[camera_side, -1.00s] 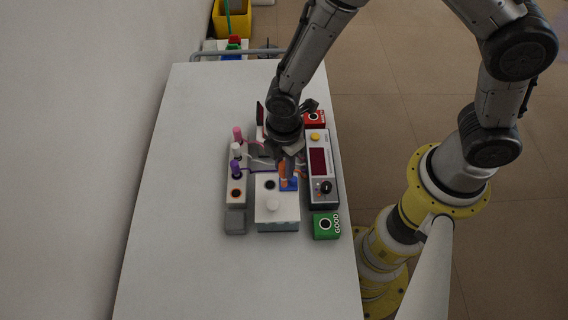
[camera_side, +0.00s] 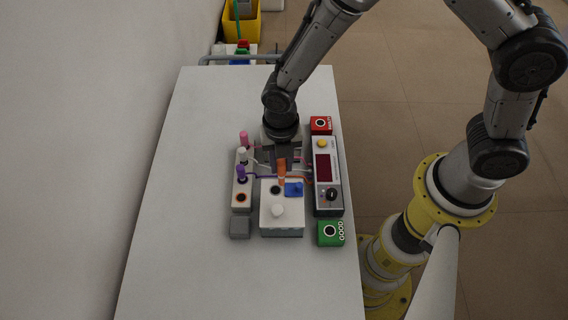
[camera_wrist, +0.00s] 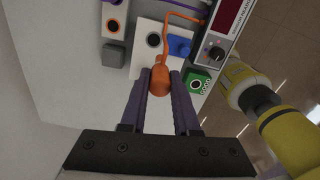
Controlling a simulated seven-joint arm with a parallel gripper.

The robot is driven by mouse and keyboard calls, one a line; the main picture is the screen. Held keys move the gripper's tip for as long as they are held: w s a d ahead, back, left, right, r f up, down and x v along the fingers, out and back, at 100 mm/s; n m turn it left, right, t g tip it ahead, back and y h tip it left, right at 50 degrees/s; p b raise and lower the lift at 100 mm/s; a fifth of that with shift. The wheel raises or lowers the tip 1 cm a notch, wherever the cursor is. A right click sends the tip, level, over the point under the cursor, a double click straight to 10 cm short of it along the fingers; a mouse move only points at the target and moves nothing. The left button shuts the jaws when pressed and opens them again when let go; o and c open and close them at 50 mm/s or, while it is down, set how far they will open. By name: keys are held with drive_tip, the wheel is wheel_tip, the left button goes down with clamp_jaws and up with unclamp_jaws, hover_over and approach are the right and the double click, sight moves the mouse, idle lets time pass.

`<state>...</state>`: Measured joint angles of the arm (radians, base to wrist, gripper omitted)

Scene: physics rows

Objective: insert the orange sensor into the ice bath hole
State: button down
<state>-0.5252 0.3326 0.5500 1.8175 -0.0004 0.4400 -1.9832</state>
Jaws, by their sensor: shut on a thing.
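My gripper (camera_side: 282,160) is shut on the orange sensor (camera_side: 282,172), whose rounded orange handle also shows between the fingers in the wrist view (camera_wrist: 160,80). An orange cable runs from it toward the meter at the right. The white box that looks like the ice bath (camera_side: 292,220) has a dark round hole (camera_side: 275,189) in its top, also clear in the wrist view (camera_wrist: 153,40). The sensor is above the back edge of this box, apart from the hole as far as I can tell. Its tip is hidden in the wrist view.
A rack (camera_side: 241,208) with pink, white and purple probes and an orange-ringed hole stands left.

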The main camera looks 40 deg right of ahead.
drive_tip(key=n, duration=0.2)
drive_tip(key=w+n, duration=0.1)
drive_tip(key=n, duration=0.2)
drive_tip(key=shift+r, duration=0.15)
wheel_tip(320, 180, down, 6)
drive_tip(key=w+n, duration=0.1)
drive_tip(key=n, duration=0.4)
drive_tip(key=shift+w+a+f, duration=0.1)
drive_tip(key=shift+f, duration=2.7)
idle(2.2)
drive_tip(key=c, duration=0.6)
unclamp_jaws()
drive_tip(key=shift+o, duration=0.3)
drive_tip(key=o, duration=0.4)
